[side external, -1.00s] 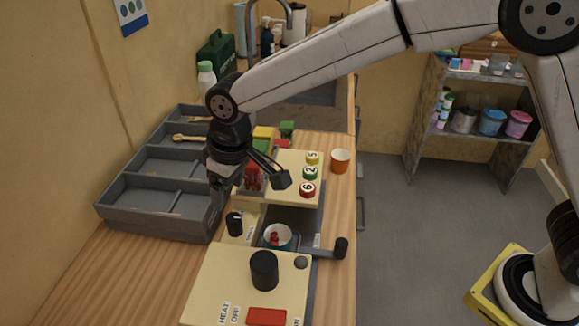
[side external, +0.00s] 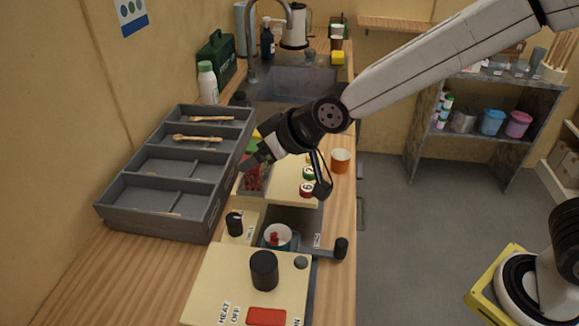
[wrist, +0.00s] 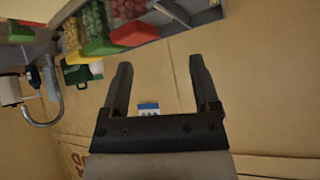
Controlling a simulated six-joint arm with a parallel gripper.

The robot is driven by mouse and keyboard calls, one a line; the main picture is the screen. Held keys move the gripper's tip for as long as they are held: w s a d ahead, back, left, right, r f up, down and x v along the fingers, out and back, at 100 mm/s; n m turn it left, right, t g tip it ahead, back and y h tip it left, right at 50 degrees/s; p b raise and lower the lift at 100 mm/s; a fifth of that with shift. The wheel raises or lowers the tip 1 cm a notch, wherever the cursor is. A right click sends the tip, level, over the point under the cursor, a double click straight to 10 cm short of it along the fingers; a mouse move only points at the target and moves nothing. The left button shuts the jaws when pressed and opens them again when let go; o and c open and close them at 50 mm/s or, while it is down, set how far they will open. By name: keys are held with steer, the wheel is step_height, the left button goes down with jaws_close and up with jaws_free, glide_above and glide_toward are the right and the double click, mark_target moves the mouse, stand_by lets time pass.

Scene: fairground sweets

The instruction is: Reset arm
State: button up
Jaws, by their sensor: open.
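My gripper (side external: 252,160) hangs above the counter in the side external view, tilted down and to the left, near the right edge of the grey tray. In the wrist view its two fingers (wrist: 163,95) stand apart with nothing between them, so it is open and empty. The wall, with a small blue-and-white poster (wrist: 149,110), shows beyond the fingers. My arm reaches in from the upper right.
A grey compartment tray (side external: 160,228) holding wooden utensils lies on the left. A cream machine (side external: 215,278) with a black knob stands in front. A cup (side external: 277,235) with red contents sits behind it. An orange cup (side external: 340,160) stands at the counter's right. A green case (side external: 215,57) is farther back.

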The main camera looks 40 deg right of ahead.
steer(key=s+d+f+m+g+h, duration=0.1)
steer(key=s+d+f+g, duration=0.1)
steer(key=s+d, duration=0.3)
steer(key=s+d+f+m+g+h, duration=0.1)
steer(key=s+d+f, duration=0.3)
steer(key=d, duration=0.6)
steer(key=s+d+f+m+g+h, duration=0.1)
steer(key=s+d+f+g+h, duration=0.1)
steer(key=s+d, duration=0.4)
steer(key=shift+d+f+m+g, duration=0.3)
steer(key=shift+d+f+m, duration=0.1)
steer(key=shift+d+f, duration=0.45)
